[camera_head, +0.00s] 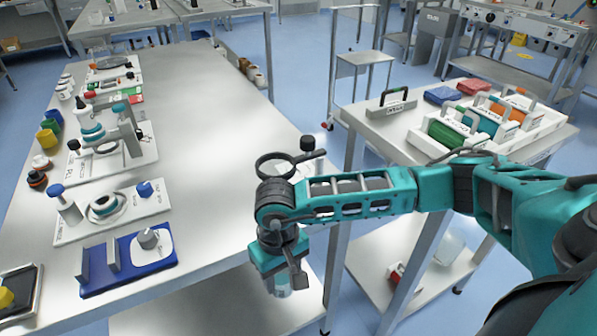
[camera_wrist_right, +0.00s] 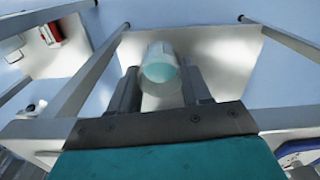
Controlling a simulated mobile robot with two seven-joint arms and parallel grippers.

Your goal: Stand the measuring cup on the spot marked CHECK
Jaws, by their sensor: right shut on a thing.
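My right gripper (camera_head: 279,270) is shut on a clear measuring cup (camera_head: 282,286). The wrist view shows the cup (camera_wrist_right: 160,68) between the two fingers, with pale teal in it or showing through it. The gripper points down and hangs off the near right edge of the long steel table (camera_head: 215,200), over the lower shelf (camera_head: 225,308). The fingers hide part of the cup in the head view. No marking that I can read as CHECK shows. My left gripper is not in view.
A blue tray (camera_head: 130,284), a white board with a ring (camera_head: 135,204) and other fixtures line the table's left side. A magnifier-like ring (camera_head: 276,163) stands behind my right wrist. A side table (camera_head: 385,128) with white bins is at right. The table's middle is clear.

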